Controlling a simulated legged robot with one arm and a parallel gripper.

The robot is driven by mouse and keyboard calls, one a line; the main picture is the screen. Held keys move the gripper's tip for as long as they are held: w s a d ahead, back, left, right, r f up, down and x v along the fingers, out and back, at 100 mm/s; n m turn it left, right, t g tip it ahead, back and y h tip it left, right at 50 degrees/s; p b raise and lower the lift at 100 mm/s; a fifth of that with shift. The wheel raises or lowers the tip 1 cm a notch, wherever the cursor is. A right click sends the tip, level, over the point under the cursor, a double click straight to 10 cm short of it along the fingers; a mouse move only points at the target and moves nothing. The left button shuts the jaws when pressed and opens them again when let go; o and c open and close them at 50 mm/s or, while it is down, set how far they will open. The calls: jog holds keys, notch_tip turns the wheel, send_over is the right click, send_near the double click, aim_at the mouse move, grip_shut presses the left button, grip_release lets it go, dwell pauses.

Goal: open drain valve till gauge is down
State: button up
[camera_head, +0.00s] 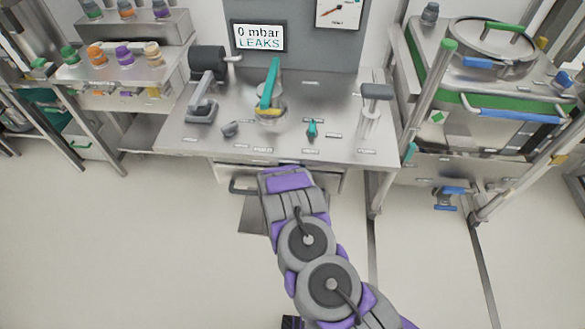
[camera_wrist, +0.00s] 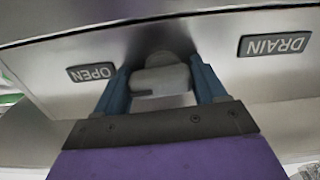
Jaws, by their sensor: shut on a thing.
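In the wrist view a grey drain valve knob (camera_wrist: 162,80) sits on a metal panel between an upside-down OPEN label (camera_wrist: 91,72) and a DRAIN label (camera_wrist: 275,44). My gripper (camera_wrist: 165,72) is shut on the knob, with one blue finger on each side. In the head view the knob is hidden under the bench edge and behind my arm, and my fingertips do not show.
The metal bench (camera_head: 350,143) carries a teal-handled device (camera_head: 270,88), a grey clamp-like device (camera_head: 202,98) and a grey-topped post (camera_head: 376,93). A rack with coloured-cap jars (camera_head: 125,52) stands left. A lidded vessel (camera_head: 495,42) stands right. The floor around my arm is clear.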

jog(key=shift+s+f+m, duration=0.1)
jog(key=shift+f+m, duration=0.1)
jog(key=shift+m, duration=0.2)
jog(key=o, duration=0.7)
jog(key=shift+a, duration=0.1)
jog(key=shift+o, duration=1.3)
jog(key=s+p, duration=0.3)
jog(key=s, duration=1.4)
jog(key=shift+s+a, duration=0.15)
jog(key=shift+a, duration=0.25)
